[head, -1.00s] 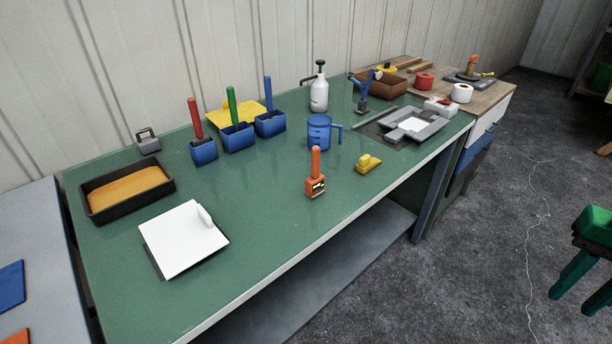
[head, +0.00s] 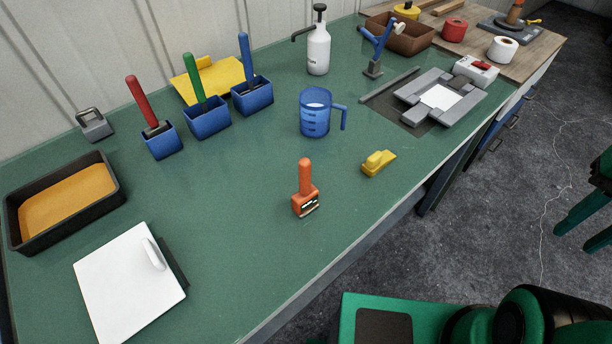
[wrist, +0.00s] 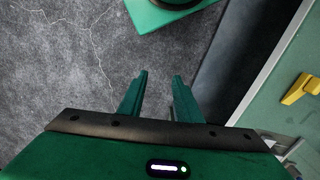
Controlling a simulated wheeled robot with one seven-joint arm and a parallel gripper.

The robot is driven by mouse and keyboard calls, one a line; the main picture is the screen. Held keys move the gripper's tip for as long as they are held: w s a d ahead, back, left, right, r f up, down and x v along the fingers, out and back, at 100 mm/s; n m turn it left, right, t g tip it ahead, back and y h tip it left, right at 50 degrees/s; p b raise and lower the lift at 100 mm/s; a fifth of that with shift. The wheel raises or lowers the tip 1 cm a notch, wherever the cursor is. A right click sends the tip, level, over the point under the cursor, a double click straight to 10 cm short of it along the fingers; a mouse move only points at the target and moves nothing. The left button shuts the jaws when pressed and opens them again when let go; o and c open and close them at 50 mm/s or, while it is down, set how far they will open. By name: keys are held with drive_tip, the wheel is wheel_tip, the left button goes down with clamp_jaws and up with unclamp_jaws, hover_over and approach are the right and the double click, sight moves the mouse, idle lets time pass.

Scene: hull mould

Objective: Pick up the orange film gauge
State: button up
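The orange film gauge (head: 305,190) stands upright on the green bench top (head: 240,215), near its front edge, with its handle pointing up and a small dark-and-white display low on its body. It does not show in the wrist view. My gripper (wrist: 154,78) shows in the wrist view with its two green fingers apart and nothing between them. It hangs over the grey floor beside the bench, away from the gauge.
A yellow block (head: 378,163) and a blue jug (head: 316,113) stand close to the gauge. A white lidded board (head: 125,285) lies at front left. Blue holders (head: 207,118) with coloured handles stand behind. Bare green surface surrounds the gauge.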

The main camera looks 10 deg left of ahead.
drive_tip(key=shift+o, duration=1.4)
drive_tip(key=shift+d, duration=0.1)
drive_tip(key=w+a+r, duration=0.3)
drive_tip(key=w+a, duration=0.7)
drive_tip(key=r+m, duration=0.1)
drive_tip(key=m, duration=0.1)
hover_over(305, 192)
drive_tip(key=w, duration=0.2)
drive_tip(key=shift+s+d+r, duration=0.1)
drive_tip(key=shift+s+r, duration=0.05)
drive_tip(key=shift+s, duration=0.1)
drive_tip(key=f, duration=1)
drive_tip(key=shift+a+f, duration=0.2)
drive_tip(key=shift+f, duration=0.05)
clamp_jaws()
